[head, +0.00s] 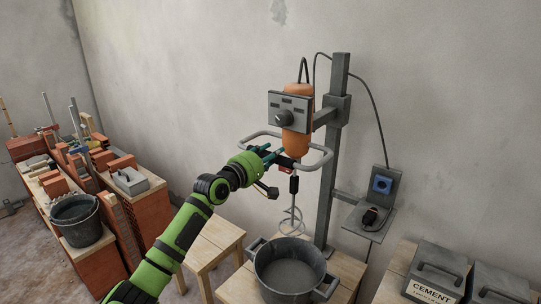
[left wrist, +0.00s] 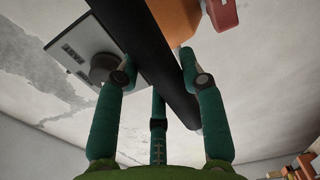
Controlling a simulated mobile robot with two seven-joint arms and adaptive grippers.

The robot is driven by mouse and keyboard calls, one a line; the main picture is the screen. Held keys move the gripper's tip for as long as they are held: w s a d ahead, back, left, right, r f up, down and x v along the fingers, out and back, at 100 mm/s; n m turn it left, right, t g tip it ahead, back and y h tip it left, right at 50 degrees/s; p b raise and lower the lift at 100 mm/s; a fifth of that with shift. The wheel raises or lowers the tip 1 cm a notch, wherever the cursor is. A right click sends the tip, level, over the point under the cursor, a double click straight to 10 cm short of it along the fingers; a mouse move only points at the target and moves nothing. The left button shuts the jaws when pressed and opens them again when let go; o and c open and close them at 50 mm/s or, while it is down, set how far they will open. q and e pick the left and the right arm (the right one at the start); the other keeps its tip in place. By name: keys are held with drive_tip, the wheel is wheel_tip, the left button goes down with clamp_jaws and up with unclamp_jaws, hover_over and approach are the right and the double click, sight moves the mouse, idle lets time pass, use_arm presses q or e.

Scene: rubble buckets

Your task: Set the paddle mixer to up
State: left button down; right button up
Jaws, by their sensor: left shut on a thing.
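The paddle mixer (head: 297,100) has an orange body and hangs upright on a grey stand (head: 330,180). A grey panel (head: 275,103) with a round knob (head: 284,118) and small labels sits on its front. A grey loop handle (head: 322,165) surrounds the lower body. The whisk-like paddle (head: 291,222) hangs just above a dark bucket (head: 262,262). My left gripper (head: 270,152) is at the mixer's lower left. Its teal fingers are closed around a black bar (left wrist: 158,55) below the panel. My right gripper is out of view.
The bucket of grey mix stands on a wooden table (head: 345,268). A blue socket (head: 382,184) and small shelf are right of the stand. Cement boxes (head: 437,270) are at lower right. Bricks and another bucket (head: 75,220) are at left.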

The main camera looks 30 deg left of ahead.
use_arm(q)
drive_tip(key=shift+a+r, duration=0.1)
drive_tip(key=shift+r, duration=0.5)
drive_tip(key=c, duration=0.7)
unclamp_jaws()
drive_tip(key=shift+c, duration=0.2)
drive_tip(key=shift+f, duration=0.15)
drive_tip(key=shift+f, duration=0.15)
drive_tip(key=shift+s, duration=0.25)
drive_tip(key=s, duration=1.1)
drive_tip(key=shift+s+a, duration=0.2)
drive_tip(key=shift+a, duration=0.2)
